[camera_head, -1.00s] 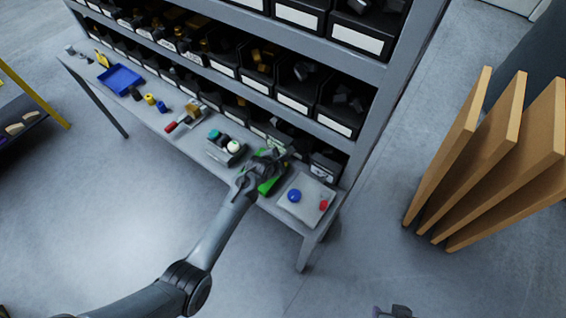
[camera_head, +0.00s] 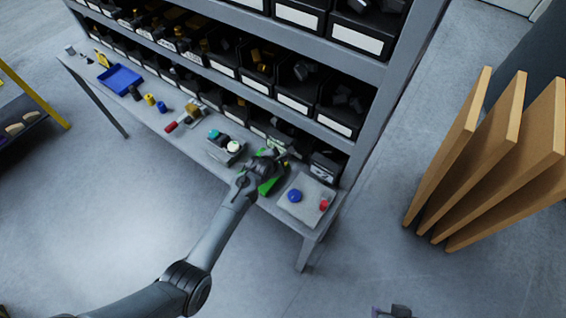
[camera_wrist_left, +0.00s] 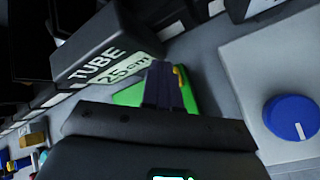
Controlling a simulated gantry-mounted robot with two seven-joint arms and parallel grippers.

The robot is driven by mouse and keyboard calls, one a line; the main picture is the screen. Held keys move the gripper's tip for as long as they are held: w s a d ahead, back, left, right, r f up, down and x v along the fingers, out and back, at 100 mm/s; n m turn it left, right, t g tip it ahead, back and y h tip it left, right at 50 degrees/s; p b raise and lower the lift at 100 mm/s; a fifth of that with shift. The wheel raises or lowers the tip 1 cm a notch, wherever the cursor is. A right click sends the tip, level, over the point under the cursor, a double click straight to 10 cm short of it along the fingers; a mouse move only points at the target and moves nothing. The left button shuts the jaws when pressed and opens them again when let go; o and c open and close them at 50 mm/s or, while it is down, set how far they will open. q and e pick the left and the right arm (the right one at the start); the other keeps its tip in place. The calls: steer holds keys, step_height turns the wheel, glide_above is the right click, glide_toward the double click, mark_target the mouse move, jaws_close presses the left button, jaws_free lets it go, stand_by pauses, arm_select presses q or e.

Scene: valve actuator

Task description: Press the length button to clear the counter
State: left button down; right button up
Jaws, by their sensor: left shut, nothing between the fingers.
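My left gripper (camera_head: 272,163) reaches over the right part of the workbench, above a green device (camera_head: 268,186). In the left wrist view its dark fingers (camera_wrist_left: 165,88) are together, with nothing between them. They point over the green surface (camera_wrist_left: 130,95), which shows on both sides of them. A small yellow piece (camera_wrist_left: 177,74) shows right at the fingertips. I cannot tell whether they touch it. No button marked as length can be read; the fingers and wrist hide much of the green device. A dark, purplish part at the bottom edge (camera_head: 394,312) may be my right gripper.
A black box labelled "TUBE 25 cm" (camera_wrist_left: 105,50) stands close to the fingers. A pale panel (camera_head: 312,188) with a blue knob (camera_head: 295,195) and a red button (camera_head: 323,204) lies to the right. A two-button box (camera_head: 224,148) is to the left. Shelved bins (camera_head: 294,100) rise behind.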

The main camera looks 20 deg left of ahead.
arm_select(q)
steer(key=shift+f, duration=0.2)
steer(key=shift+f, duration=0.2)
stand_by(0.3)
steer(key=shift+f+b, duration=0.4)
steer(key=shift+f, duration=0.2)
steer(key=shift+r, duration=0.15)
stand_by(0.5)
steer(key=shift+r+p, duration=0.4)
steer(key=shift+p, duration=0.2)
steer(key=shift+r+p, duration=0.45)
